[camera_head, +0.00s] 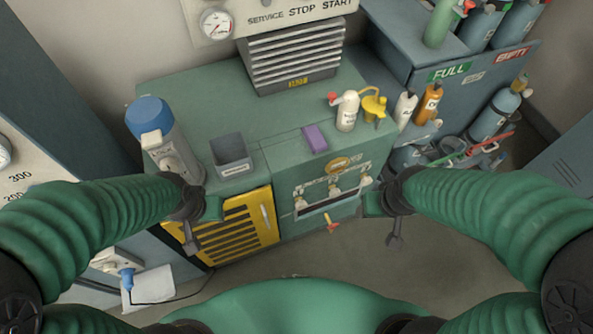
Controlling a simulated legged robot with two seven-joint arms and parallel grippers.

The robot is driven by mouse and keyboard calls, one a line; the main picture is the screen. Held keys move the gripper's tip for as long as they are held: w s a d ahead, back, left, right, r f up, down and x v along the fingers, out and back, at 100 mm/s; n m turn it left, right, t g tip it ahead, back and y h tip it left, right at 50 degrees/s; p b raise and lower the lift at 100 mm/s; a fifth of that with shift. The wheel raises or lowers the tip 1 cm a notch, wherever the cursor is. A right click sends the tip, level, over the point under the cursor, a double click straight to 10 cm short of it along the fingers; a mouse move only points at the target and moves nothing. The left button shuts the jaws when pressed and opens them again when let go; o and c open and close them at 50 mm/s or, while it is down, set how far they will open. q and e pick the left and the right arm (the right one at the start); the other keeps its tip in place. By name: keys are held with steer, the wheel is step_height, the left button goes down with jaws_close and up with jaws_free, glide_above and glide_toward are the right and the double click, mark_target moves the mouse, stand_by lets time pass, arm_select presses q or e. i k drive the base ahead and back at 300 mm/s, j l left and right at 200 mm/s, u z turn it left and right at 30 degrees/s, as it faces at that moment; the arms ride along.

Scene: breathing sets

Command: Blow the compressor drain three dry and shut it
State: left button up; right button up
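The compressor is a green cabinet (283,232) with a yellow louvred door (240,232) at its left front. On its right front is a row of small drain fittings (333,192) above a pale-edged trough (327,207). A red-orange handle (333,223) hangs below the trough; which fitting is drain three is too small to read. My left gripper (200,222) is in front of the yellow door. My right gripper (385,218) is just right of the drain row. Neither visibly holds anything, and their finger gaps are unclear.
On the cabinet top are a blue-capped canister (165,145), a grey bin (231,155), a purple block (315,138), a white bottle (347,110) and a yellow can (374,108). Cylinders (495,115) crowd the right. Floor in front (440,265) is clear.

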mark_target(366, 180)
steer(key=k+l, duration=0.1)
steer(key=l, duration=0.95)
steer(key=k+l, duration=0.15)
steer(key=l, duration=0.35)
steer(key=i+u, duration=0.05)
